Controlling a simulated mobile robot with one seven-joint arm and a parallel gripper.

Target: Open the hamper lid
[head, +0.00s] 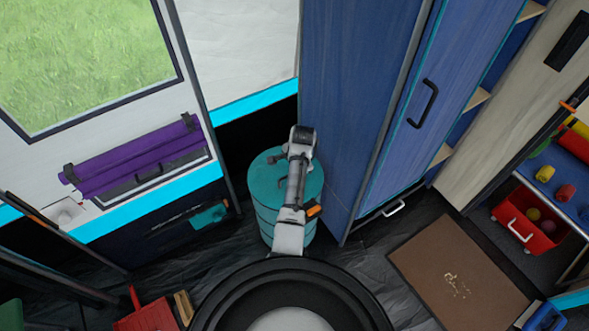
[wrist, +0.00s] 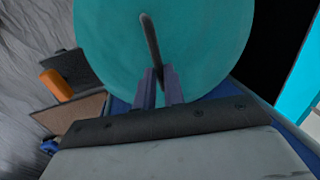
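The hamper (head: 266,222) is a teal round drum standing on the dark floor in front of me. Its flat teal lid (head: 262,178) is down on top, and it also fills the upper part of the wrist view (wrist: 205,50). A thin dark handle (wrist: 150,38) stands on the lid. My gripper (wrist: 158,72) is over the lid, its two purple-grey fingers apart with a gap between them. The near end of the handle lines up with that gap; I cannot tell whether the fingers touch it.
A tall blue cabinet (head: 350,90) stands close behind and right of the hamper. The tent wall with a purple rolled blind (head: 135,160) is at left. A brown doormat (head: 455,275) lies at right. A red item (head: 145,315) is at the lower left.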

